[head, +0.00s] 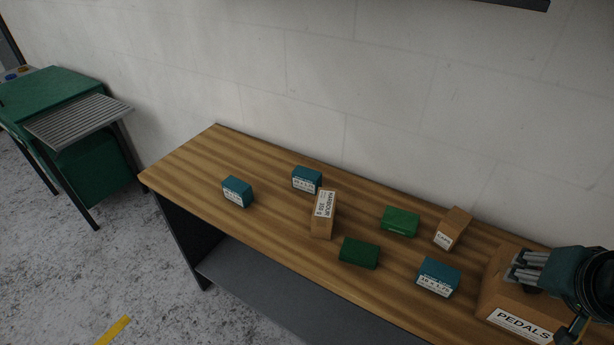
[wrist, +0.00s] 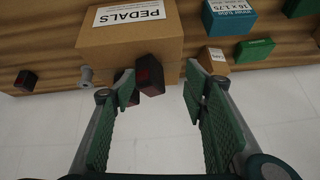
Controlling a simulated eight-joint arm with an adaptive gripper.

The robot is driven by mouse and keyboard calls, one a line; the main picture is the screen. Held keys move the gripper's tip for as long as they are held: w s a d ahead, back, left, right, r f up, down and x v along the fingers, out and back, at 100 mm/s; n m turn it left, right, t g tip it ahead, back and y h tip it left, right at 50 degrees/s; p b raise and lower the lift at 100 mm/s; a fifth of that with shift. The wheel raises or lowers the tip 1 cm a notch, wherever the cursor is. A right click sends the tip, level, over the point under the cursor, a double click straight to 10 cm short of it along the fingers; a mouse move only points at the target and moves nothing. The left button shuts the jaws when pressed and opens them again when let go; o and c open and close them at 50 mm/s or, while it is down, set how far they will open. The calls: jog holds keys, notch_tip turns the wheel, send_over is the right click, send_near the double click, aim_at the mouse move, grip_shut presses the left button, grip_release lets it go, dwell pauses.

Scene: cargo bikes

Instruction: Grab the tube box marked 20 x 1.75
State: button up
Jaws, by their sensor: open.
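Three teal tube boxes lie on the wooden bench. One sits at the left (head: 237,191) and one farther back (head: 306,180); their labels are too small for me to read surely. The third (head: 438,277) is at the right, beside the pedals box, and its label reads 16 x 1.75 in the wrist view (wrist: 230,14). My gripper (head: 522,266) is at the far right over the pedals box, well away from the two left teal boxes. In the wrist view its fingers (wrist: 160,82) are apart with nothing gripped.
Two green boxes (head: 400,221) (head: 359,253) and a small CAPS carton (head: 453,229) lie between. The wall borders the bench's back edge.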

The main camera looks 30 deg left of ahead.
jog(key=w+a+r+m+g+y+p, duration=0.1)
jog(key=w+a+r+m+p, duration=0.15)
jog(key=w+a, duration=0.3)
jog(key=w+a+r+m+g+p, duration=0.1)
jog(key=w+a+r+p, duration=0.1)
jog(key=w+a+r, duration=0.3)
jog(key=m+g+h+p, duration=0.1)
jog(key=m+g+p, duration=0.4)
jog(key=m+p, duration=0.75)
send_over(308, 173)
jog(key=shift+n, duration=0.3)
jog(key=f, duration=1.5)
jog(key=shift+w+d+p, duration=0.1)
jog(key=shift+d+p, duration=0.15)
jog(key=shift+p, duration=0.15)
jog(key=shift+a+f, duration=0.3)
jog(key=shift+f, duration=0.1)
jog(key=shift+f, duration=0.1)
jog(key=shift+f, duration=1.2)
